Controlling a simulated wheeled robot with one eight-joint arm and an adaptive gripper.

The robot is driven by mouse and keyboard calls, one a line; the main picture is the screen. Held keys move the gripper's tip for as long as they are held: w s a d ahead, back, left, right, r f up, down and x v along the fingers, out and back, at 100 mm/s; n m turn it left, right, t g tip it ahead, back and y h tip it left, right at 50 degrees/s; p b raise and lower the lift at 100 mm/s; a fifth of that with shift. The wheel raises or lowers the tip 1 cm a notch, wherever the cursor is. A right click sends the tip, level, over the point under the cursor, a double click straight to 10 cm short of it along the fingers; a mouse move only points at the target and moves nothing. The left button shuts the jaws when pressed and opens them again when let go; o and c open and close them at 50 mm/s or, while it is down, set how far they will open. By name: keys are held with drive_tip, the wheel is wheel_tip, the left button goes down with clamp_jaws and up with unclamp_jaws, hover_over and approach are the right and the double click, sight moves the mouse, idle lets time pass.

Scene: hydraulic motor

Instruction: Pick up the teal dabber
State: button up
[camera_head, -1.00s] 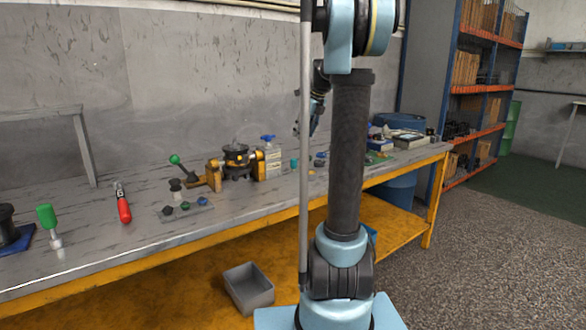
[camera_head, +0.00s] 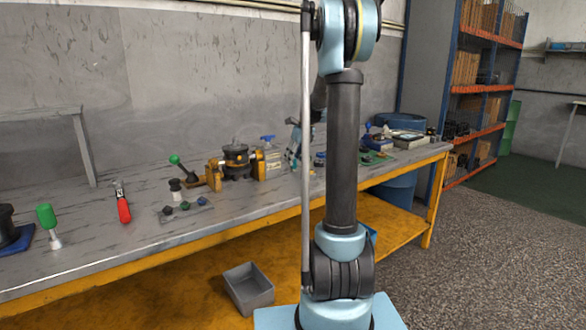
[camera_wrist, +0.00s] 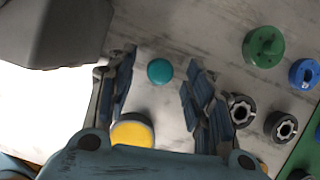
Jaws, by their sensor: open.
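The teal dabber (camera_wrist: 160,71) shows in the wrist view as a round teal cap seen from above. It stands on the grey bench between the two fingers of my gripper (camera_wrist: 162,80), with a gap on each side. The fingers are open and hold nothing. In the head view my gripper (camera_head: 293,151) is low over the bench, right of the hydraulic motor (camera_head: 236,161). The dabber cannot be made out there behind the gripper.
A yellow round part (camera_wrist: 132,132) lies close to the dabber, near my gripper's palm. A green part (camera_wrist: 263,47), a blue part (camera_wrist: 304,74) and dark ring-shaped parts (camera_wrist: 242,110) stand to the right.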

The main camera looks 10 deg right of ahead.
drive_tip(key=shift+x, duration=1.35)
drive_tip(key=shift+c, duration=0.4)
drive_tip(key=c, duration=1)
